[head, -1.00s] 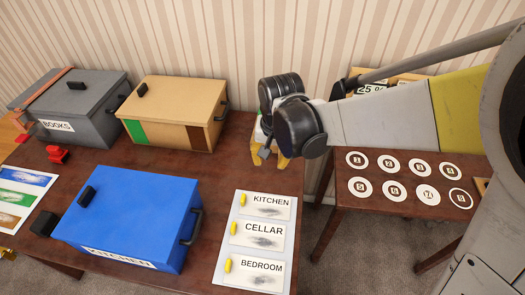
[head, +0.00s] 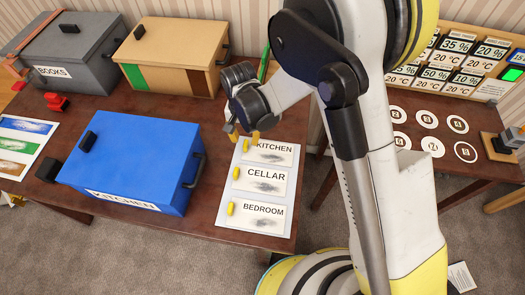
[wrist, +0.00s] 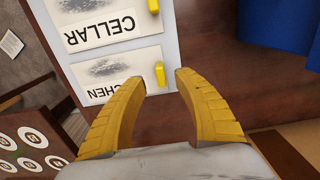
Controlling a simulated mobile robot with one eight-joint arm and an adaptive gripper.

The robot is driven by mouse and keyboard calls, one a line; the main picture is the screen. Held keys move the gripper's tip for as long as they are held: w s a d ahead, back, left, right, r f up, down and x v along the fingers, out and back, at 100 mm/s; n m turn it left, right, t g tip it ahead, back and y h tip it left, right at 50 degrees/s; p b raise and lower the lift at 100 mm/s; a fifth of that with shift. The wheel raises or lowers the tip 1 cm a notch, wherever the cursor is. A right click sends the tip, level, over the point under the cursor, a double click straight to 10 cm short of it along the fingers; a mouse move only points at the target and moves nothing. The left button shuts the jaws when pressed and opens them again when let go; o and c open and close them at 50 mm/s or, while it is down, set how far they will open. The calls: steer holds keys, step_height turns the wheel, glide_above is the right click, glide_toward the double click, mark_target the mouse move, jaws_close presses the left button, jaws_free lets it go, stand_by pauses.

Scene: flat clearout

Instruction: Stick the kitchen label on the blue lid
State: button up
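The kitchen label (head: 270,154) lies at the top of a pale sheet (head: 228,215), with a yellow tab (wrist: 160,75) at its end. My gripper (head: 244,136) is above that end of the sheet. In the wrist view its yellow fingers (wrist: 160,82) are spread apart, with the tab just beyond the gap between their tips and nothing held. The blue lid (head: 140,148), with a black knob, is on the blue box to the left of the sheet. A white strip reading KITCHEN (head: 122,201) is on the box's front.
Cellar (head: 258,181) and bedroom (head: 252,214) labels lie below on the sheet. A grey BOOKS box (head: 75,55) and a tan box (head: 170,55) stand behind. A side table with round numbered discs (head: 429,118) is at right. My arm hides part of the gap between tables.

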mark_target(246, 143)
step_height(246, 143, down, 4)
steer(key=shift+w+f+b, duration=0.1)
steer(key=shift+f+b, duration=0.1)
steer(key=shift+b, duration=0.6)
steer(key=shift+r, duration=0.1)
jaws_close()
